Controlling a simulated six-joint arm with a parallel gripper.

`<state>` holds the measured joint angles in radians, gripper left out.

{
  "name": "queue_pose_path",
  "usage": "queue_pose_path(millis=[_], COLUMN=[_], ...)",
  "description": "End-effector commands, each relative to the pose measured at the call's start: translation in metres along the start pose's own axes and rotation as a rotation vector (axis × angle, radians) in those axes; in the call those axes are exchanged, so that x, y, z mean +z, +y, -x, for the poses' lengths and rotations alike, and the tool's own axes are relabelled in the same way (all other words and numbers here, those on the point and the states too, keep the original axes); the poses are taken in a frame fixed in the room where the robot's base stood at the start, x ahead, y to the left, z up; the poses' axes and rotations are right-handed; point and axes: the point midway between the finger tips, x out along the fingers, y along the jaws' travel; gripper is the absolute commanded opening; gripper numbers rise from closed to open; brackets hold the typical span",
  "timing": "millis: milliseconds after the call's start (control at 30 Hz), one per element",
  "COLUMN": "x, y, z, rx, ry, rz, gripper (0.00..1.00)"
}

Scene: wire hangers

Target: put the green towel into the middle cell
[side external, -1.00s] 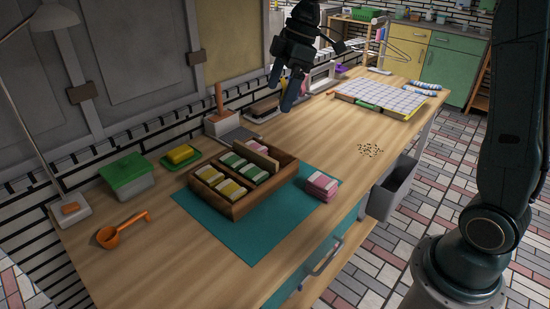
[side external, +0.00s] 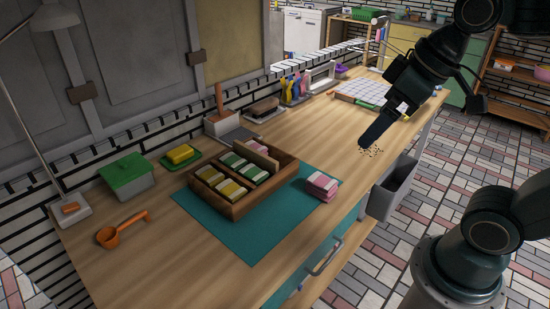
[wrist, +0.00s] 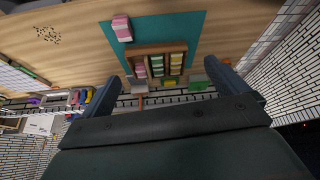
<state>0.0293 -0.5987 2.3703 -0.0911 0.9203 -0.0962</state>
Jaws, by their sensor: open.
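A wooden box (side external: 222,207) with cells stands on the teal mat (side external: 240,235). Green-striped towels (side external: 255,173) lie in its middle cell, and yellow-striped towels (side external: 229,189) lie in the cell on its left. A pink-striped towel stack (side external: 322,183) lies on the mat, right of the box. My gripper (side external: 374,134) is over the table to the right, apart from the box. In the wrist view my gripper (wrist: 175,75) is open and empty, with the box (wrist: 160,47) beyond its fingers.
A white gridded rack (side external: 362,91) lies at the table's far end. Dark crumbs (side external: 371,150) lie near my gripper. A green lidded box (side external: 127,174), a yellow sponge on a green dish (side external: 181,155) and an orange scoop (side external: 120,229) stand left. A grey bin (side external: 393,188) hangs at the right edge.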

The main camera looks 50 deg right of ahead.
Motion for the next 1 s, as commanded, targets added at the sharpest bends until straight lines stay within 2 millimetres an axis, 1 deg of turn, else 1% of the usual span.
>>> queue_pose_path(millis=[33,100,200,300,433,1000], x=[0.011,0.022,0.035,0.042,0.045,0.044], y=[0.000,0.001,0.003,0.004,0.004,0.004], z=[0.001,0.000,-0.001,-0.002,-0.002,-0.002], rx=[0.010,0.023,0.036,0.043,0.046,0.045], ry=[0.012,0.022,0.033,0.039,0.040,0.039], rz=[-0.029,-0.068,-0.110,-0.133,-0.144,-0.142], gripper=[0.98,0.98,0.98,0.98,0.98,0.98])
